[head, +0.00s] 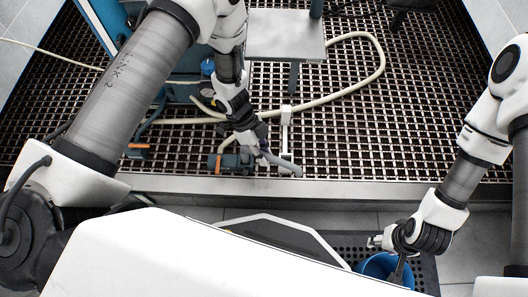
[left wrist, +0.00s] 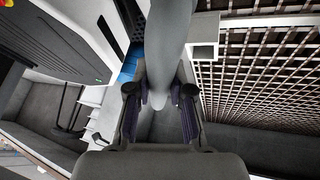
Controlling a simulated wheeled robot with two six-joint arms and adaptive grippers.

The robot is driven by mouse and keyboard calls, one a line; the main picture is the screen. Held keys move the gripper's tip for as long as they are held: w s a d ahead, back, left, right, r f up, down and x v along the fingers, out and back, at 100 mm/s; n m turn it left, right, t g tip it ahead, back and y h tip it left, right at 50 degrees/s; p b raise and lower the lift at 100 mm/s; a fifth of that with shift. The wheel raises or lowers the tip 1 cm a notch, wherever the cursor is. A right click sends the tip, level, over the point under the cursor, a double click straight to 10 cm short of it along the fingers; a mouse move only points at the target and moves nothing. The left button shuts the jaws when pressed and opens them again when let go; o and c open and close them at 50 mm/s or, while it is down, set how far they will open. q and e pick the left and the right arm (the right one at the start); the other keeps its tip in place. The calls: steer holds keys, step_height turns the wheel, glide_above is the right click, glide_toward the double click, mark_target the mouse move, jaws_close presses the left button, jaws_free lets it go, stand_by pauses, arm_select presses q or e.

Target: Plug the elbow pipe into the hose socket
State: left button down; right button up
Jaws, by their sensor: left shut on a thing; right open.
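A grey elbow pipe (head: 284,164) is in my left gripper (head: 260,150), just above the front edge of the grated platform. In the left wrist view the pipe (left wrist: 165,40) runs between the two dark finger pads of my left gripper (left wrist: 160,103), which is shut on it. A blue-grey fitting with an orange end (head: 232,162) sits left of the gripper, close to the pipe. I cannot tell whether they touch or which part is the hose socket. My right gripper (head: 385,243) is open, over a blue bucket (head: 372,268) at lower right.
A cream hose (head: 372,75) loops over the grating behind the left gripper. A white stand (head: 286,122) rises beside the pipe; a grey table (head: 284,36) stands behind. A second orange-handled fitting (head: 137,150) is further left. The grating at right is clear.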

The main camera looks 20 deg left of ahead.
arm_select(q)
steer(key=shift+f, duration=0.5)
steer(key=c, duration=1)
jaws_free()
steer(key=shift+o, duration=0.2)
steer(key=shift+r, duration=0.1)
steer(key=shift+w+a+r, duration=0.15)
steer(key=shift+r, duration=0.15)
steer(key=v, duration=1.1)
steer(key=shift+a+r, duration=0.1)
steer(key=shift+r, duration=0.05)
